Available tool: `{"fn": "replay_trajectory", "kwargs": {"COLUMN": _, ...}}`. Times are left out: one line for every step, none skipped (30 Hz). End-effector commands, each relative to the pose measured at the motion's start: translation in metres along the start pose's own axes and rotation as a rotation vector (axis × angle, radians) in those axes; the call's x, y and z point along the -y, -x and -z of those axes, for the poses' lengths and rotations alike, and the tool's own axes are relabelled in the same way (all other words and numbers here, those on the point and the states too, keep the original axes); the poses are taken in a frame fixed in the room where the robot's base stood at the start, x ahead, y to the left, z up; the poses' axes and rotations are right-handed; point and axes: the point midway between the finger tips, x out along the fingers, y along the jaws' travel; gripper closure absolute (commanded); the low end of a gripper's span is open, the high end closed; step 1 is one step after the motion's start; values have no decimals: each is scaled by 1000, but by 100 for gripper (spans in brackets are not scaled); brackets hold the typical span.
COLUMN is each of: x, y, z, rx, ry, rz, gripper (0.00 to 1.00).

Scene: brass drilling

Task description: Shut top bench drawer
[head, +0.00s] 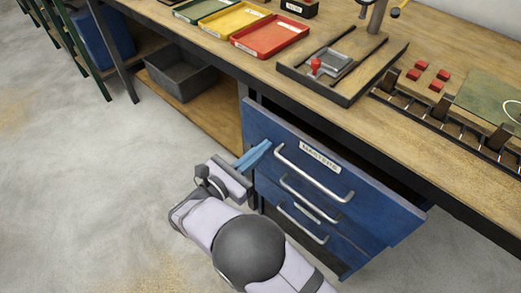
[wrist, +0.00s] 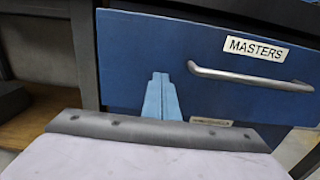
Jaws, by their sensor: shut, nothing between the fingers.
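The top bench drawer (head: 335,172) is blue, with a bar handle and a label reading MASTERS. It stands pulled out from under the bench, with a dark gap behind its front. My gripper (head: 262,147) is shut and empty, its blue fingers at the left part of the drawer front, left of the handle (head: 310,175). In the wrist view the shut fingers (wrist: 161,78) point at the drawer front (wrist: 140,55), left of and below the label. I cannot tell whether the fingertips touch the front.
Lower drawers (head: 300,218) with handles sit below. A grey bin (head: 180,75) stands on the lower shelf at left.

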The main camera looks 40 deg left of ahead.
Motion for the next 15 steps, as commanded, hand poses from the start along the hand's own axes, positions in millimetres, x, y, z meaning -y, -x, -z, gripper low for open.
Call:
{"fn": "replay_trajectory", "kwargs": {"x": 0, "y": -6, "z": 0, "rx": 0, "ry": 0, "rz": 3, "gripper": 100}}
{"fn": "replay_trajectory", "kwargs": {"x": 1, "y": -11, "z": 0, "rx": 0, "ry": 0, "rz": 4, "gripper": 100}}
{"fn": "replay_trajectory", "kwargs": {"x": 1, "y": -18, "z": 0, "rx": -1, "ry": -1, "rz": 5, "gripper": 100}}
{"fn": "replay_trajectory", "kwargs": {"x": 1, "y": -23, "z": -1, "rx": 0, "ry": -1, "rz": 6, "gripper": 100}}
{"fn": "replay_trajectory", "kwargs": {"x": 1, "y": -29, "z": -1, "rx": 1, "ry": -1, "rz": 6, "gripper": 100}}
{"fn": "replay_trajectory", "kwargs": {"x": 1, "y": -36, "z": -1, "rx": 0, "ry": -1, "rz": 6, "gripper": 100}}
{"fn": "replay_trajectory", "kwargs": {"x": 1, "y": -40, "z": -1, "rx": 0, "ry": -1, "rz": 6, "gripper": 100}}
{"fn": "replay_trajectory", "kwargs": {"x": 1, "y": -43, "z": -1, "rx": 0, "ry": -1, "rz": 5, "gripper": 100}}
{"fn": "replay_trajectory", "kwargs": {"x": 1, "y": -45, "z": -1, "rx": 0, "ry": -1, "rz": 3, "gripper": 100}}
{"fn": "replay_trajectory", "kwargs": {"x": 1, "y": -46, "z": -1, "rx": 1, "ry": -1, "rz": 3, "gripper": 100}}
{"fn": "replay_trajectory", "kwargs": {"x": 1, "y": -46, "z": -1, "rx": 1, "ry": -1, "rz": 2, "gripper": 100}}
{"fn": "replay_trajectory", "kwargs": {"x": 0, "y": -46, "z": -1, "rx": 2, "ry": -1, "rz": 2, "gripper": 100}}
{"fn": "replay_trajectory", "kwargs": {"x": 1, "y": -46, "z": -1, "rx": 2, "ry": -1, "rz": 3, "gripper": 100}}
{"fn": "replay_trajectory", "kwargs": {"x": 1, "y": -47, "z": -1, "rx": 2, "ry": -2, "rz": 3, "gripper": 100}}
{"fn": "replay_trajectory", "kwargs": {"x": 0, "y": -47, "z": -2, "rx": 2, "ry": -2, "rz": 3, "gripper": 100}}
